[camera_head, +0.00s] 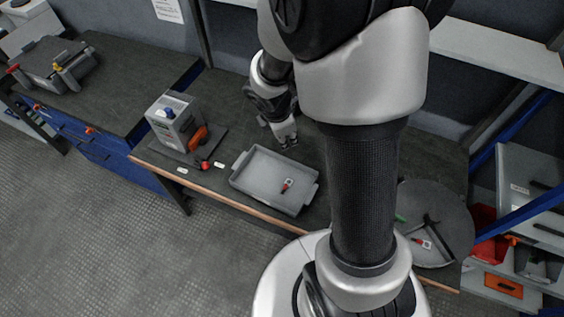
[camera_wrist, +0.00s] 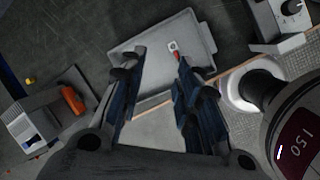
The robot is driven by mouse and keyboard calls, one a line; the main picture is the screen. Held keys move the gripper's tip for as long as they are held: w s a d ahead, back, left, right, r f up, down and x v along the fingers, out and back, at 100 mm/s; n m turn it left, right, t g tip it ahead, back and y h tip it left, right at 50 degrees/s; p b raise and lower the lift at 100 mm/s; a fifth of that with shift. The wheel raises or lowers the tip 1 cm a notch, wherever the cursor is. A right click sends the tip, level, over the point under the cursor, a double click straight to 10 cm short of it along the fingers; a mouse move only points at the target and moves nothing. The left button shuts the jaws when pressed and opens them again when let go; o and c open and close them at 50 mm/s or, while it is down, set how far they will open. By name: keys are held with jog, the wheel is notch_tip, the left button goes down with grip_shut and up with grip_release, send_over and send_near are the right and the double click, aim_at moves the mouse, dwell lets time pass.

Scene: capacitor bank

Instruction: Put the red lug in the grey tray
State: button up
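The grey tray (camera_head: 246,185) lies on the dark bench; it also shows in the wrist view (camera_wrist: 203,38). A small lug with a red sleeve and a pale metal end (camera_head: 286,186) lies inside the tray, right of its middle. In the wrist view this red lug (camera_wrist: 175,49) shows just beyond my fingertips, apart from them. My gripper (camera_head: 287,140) is above the bench near the tray's far edge. In the wrist view my gripper (camera_wrist: 160,62) is open, with nothing between its fingers.
A grey device with an orange part (camera_head: 178,125) stands left of the tray, with a red knob-like piece (camera_head: 204,165) beside it. A round grey plate (camera_head: 432,215) at right holds another small red-and-white piece (camera_head: 422,243). Red bins (camera_head: 487,232) stand farther right.

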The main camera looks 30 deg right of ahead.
jog(key=s+a+r+m+t, duration=0.1)
jog(key=s+a+r+m, duration=0.1)
jog(key=s+r+m, duration=0.4)
jog(key=s+a+r+m, duration=0.2)
jog(key=r+m, duration=0.1)
jog(key=r, duration=0.6)
jog(key=s+a+r+m+t+y, duration=0.1)
jog(key=s+a+r+m+y, duration=0.2)
jog(key=s+a+m, duration=0.4)
jog(key=s+r, duration=0.1)
jog(key=s, duration=0.3)
jog(key=shift+a+r+m, duration=0.2)
jog(key=shift+r+m, duration=0.05)
jog(key=shift+m, duration=0.05)
notch_tip(320, 180, down, 3)
jog(key=b, duration=0.3)
jog(key=shift+w, duration=0.1)
jog(key=shift+d, duration=0.1)
